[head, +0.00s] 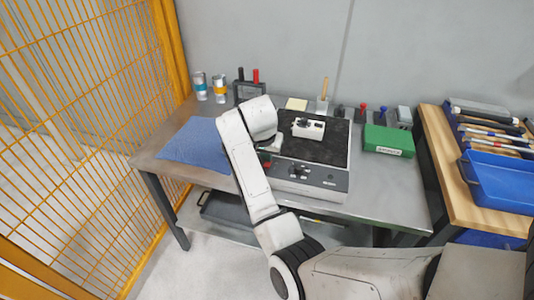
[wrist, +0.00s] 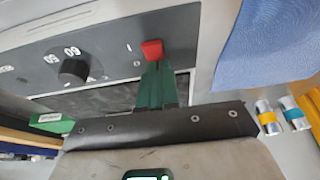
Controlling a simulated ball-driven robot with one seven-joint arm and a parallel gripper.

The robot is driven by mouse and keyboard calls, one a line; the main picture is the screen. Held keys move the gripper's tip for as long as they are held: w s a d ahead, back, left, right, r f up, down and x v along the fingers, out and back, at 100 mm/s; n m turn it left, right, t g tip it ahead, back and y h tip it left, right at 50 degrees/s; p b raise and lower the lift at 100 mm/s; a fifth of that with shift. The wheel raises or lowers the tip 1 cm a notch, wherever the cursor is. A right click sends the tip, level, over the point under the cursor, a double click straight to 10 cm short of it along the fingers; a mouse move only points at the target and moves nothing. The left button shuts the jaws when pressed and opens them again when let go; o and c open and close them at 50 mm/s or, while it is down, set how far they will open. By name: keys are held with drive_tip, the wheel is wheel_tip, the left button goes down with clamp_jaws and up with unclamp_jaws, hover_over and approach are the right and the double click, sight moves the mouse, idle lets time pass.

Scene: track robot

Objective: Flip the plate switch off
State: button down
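The plate (head: 335,150) is a grey bench unit with a black top and a sloped front panel. On its panel, the red switch (wrist: 152,50) shows in the wrist view beside a white mark, with a black knob (wrist: 74,70) to its left. The switch is a small red spot in the head view (head: 267,165), beside my arm. My gripper (wrist: 154,68) has green fingers, which look shut together, with the tips at the red switch, touching or almost touching it. Whether the switch is on or off cannot be told. My arm hides most of the gripper in the head view.
A white device (head: 308,128) sits on the black top. A blue mat (head: 195,143) lies left, with two cans (head: 200,86) behind it. A green box (head: 388,140) stands right. A yellow mesh fence (head: 90,100) borders the left side.

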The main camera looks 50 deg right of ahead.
drive_tip(key=shift+s+a+f, duration=0.25)
drive_tip(key=shift+s+f, duration=0.2)
drive_tip(key=shift+f, duration=0.25)
drive_tip(key=shift+s+a+p, duration=0.15)
drive_tip(key=shift+a+p, duration=0.3)
drive_tip(key=shift+p, duration=0.05)
wheel_tip(320, 180, up, 6)
drive_tip(key=p, duration=0.5)
drive_tip(key=shift+a+f, duration=0.1)
drive_tip(key=shift+a, duration=0.05)
drive_tip(key=w+b+v, duration=0.1)
drive_tip(key=v, duration=0.8)
drive_tip(key=shift+s, duration=0.4)
drive_tip(key=shift+a, duration=0.1)
